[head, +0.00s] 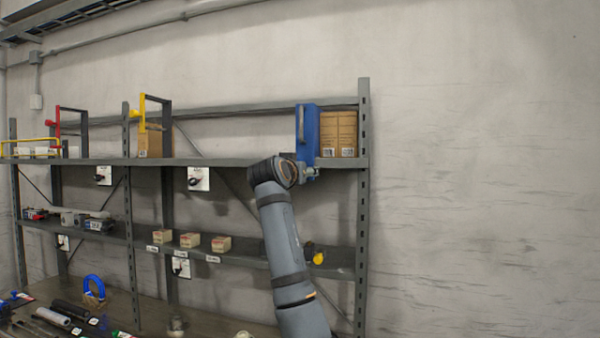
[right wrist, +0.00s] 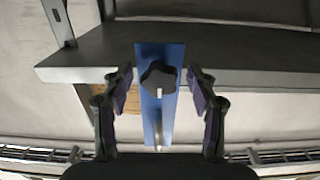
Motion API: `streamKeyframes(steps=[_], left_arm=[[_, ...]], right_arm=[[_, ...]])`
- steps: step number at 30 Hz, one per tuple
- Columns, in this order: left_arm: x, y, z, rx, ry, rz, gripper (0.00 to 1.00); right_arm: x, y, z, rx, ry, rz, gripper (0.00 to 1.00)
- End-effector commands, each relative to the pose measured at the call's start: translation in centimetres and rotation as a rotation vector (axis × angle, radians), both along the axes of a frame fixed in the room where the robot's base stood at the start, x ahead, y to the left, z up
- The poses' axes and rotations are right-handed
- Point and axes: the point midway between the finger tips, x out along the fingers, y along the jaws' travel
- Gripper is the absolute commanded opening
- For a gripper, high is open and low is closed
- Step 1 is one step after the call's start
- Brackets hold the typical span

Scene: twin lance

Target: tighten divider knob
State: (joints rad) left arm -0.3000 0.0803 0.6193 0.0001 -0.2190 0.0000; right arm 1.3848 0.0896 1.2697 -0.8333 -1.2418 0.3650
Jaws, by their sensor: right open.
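The blue divider (head: 307,135) stands upright at the right end of the upper shelf (head: 230,162). In the right wrist view the blue divider (right wrist: 152,118) runs through the middle of the picture, with a black lobed knob (right wrist: 158,77) on its face at the shelf's edge. My right gripper (right wrist: 160,90) is open, one finger on each side of the knob, with a gap on both sides. In the head view my right gripper (head: 308,173) is at the divider's lower end and hides the knob. My left gripper is in neither view.
Brown boxes (head: 338,134) stand right of the blue divider. A yellow-framed divider (head: 142,110) and a red one (head: 57,122) stand farther left. Small boxes (head: 190,240) sit on the shelf below. A grey post (head: 363,200) is close on the right; bare wall lies beyond.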

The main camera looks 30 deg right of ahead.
Motion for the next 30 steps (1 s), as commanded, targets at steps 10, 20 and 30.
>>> streamKeyframes(steps=[10,20,30], left_arm=[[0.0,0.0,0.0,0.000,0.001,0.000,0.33],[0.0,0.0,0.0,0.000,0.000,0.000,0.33],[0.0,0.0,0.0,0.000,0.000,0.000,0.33]], right_arm=[[-4.1,5.0,-0.1,0.003,-0.003,0.005,0.58],[-7.5,8.9,-0.1,0.001,-0.001,0.001,0.58],[-7.7,9.1,-0.1,0.000,0.001,0.000,0.58]])
